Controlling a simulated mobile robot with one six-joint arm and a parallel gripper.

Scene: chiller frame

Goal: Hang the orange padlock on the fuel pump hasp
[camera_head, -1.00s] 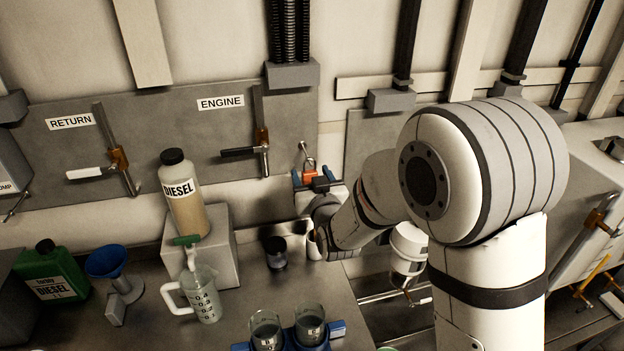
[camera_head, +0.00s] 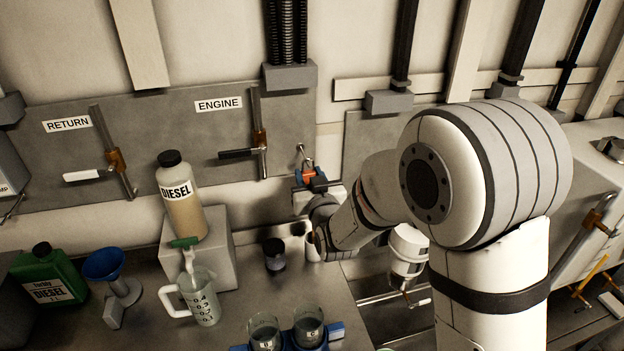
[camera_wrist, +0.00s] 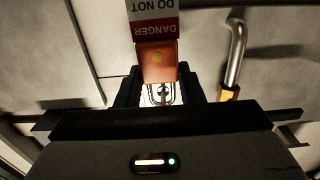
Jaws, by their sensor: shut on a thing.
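The orange padlock (camera_head: 308,174) is between the fingers of my gripper (camera_head: 310,178), which is shut on its body. It is at the wall, just below a small metal hook (camera_head: 301,149). Its shackle is up by the hook; I cannot tell whether it is looped on it. In the wrist view, the padlock (camera_wrist: 157,62) shows between my dark fingers (camera_wrist: 160,90), with a red and white DANGER tag (camera_wrist: 153,20). A grey box (camera_head: 10,170) at the far left edge has a label ending in "MP". A metal lever sits below it; no hasp can be made out clearly.
RETURN (camera_head: 112,160) and ENGINE (camera_head: 258,140) valve handles stick out from the wall panel. A diesel bottle (camera_head: 182,205) stands on a grey block. A jug (camera_head: 203,305), blue funnel (camera_head: 105,265), green can (camera_head: 48,278) and black-lidded jar (camera_head: 275,254) stand on the bench.

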